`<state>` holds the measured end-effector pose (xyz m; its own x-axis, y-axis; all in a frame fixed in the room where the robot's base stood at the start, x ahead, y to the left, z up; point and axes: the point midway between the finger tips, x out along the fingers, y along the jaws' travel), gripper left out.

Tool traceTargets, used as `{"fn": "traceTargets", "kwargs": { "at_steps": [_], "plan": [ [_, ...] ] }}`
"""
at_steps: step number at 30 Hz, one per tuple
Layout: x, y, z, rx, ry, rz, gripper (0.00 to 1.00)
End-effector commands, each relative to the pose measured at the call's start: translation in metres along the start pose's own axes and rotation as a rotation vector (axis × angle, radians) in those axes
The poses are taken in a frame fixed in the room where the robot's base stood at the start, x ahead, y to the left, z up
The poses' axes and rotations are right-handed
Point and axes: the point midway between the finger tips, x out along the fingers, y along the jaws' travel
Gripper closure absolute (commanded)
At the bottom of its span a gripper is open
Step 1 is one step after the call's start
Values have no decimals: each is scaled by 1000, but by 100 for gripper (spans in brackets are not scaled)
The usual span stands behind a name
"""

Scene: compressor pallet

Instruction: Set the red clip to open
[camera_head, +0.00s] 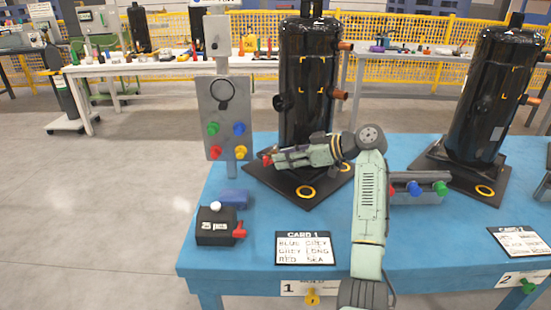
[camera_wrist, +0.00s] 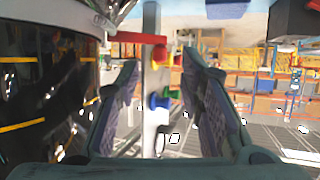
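A red clip (camera_wrist: 138,38) shows as a red bar at the top of the wrist view, at the side of the black compressor tank (camera_wrist: 40,90). In the head view a small red part (camera_head: 267,160) shows just beyond my gripper's tip, low at the left side of the tank (camera_head: 306,80); it appears to be the same clip. My gripper (camera_head: 278,158) reaches left across the tank's lower front. In the wrist view its fingers (camera_wrist: 162,75) stand wide apart with nothing between them. The clip lies beyond the fingertips. I cannot tell whether it is open or shut.
A grey panel (camera_head: 217,95) with coloured knobs stands left of the tank. A black box (camera_head: 216,227) with a red lever and a blue block (camera_head: 233,197) sit at the table's left. A grey block (camera_head: 420,178) with coloured knobs is right of my arm.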

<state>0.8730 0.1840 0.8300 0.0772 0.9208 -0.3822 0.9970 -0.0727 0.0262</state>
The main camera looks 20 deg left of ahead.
Motion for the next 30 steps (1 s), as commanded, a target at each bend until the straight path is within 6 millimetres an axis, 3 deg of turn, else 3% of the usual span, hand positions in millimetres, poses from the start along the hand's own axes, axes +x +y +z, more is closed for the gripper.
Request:
{"fn": "traceTargets", "kwargs": {
  "at_steps": [6,12,30],
  "plan": [
    [-48,0,-1,-1,0,1,65],
    [-73,0,0,0,0,1,65],
    [-79,0,0,0,0,0,65]
  ]
}}
